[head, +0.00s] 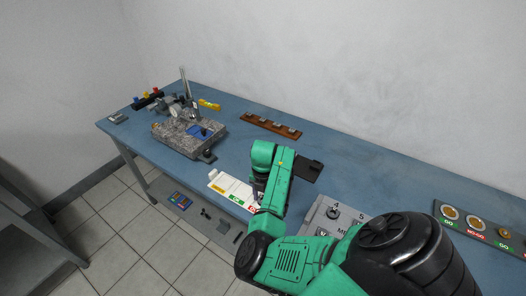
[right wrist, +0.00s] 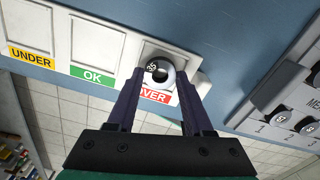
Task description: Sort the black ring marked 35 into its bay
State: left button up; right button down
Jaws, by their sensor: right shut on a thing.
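In the right wrist view, my right gripper (right wrist: 160,80) is shut on the black ring marked 35 (right wrist: 152,66); the ring has a bright white-grey middle, and its number is small and tilted. The ring is at the bay with the red OVER label (right wrist: 155,96), partly covering that label. I cannot tell whether it touches the bay floor. The white sorting tray (right wrist: 65,22) also has UNDER and OK bays, both looking empty. In the head view the tray (head: 222,180) lies at the table's front edge, and my right arm hides the ring. My left gripper is not in view.
A grey numbered tray (head: 345,212) stands to the right, with black rings (right wrist: 281,116) in it. A dark pad (head: 308,168) lies behind my arm.

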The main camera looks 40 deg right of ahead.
jog(key=shift+f, duration=0.2)
dwell(0.4)
jog(key=shift+c, duration=1.1)
grip_release()
jog(key=c, duration=0.5)
notch_tip(320, 180, up, 5)
jog(key=p, duration=0.3)
jog(key=shift+f, duration=0.25)
jog(key=shift+o, duration=0.2)
jog(key=o, duration=0.5)
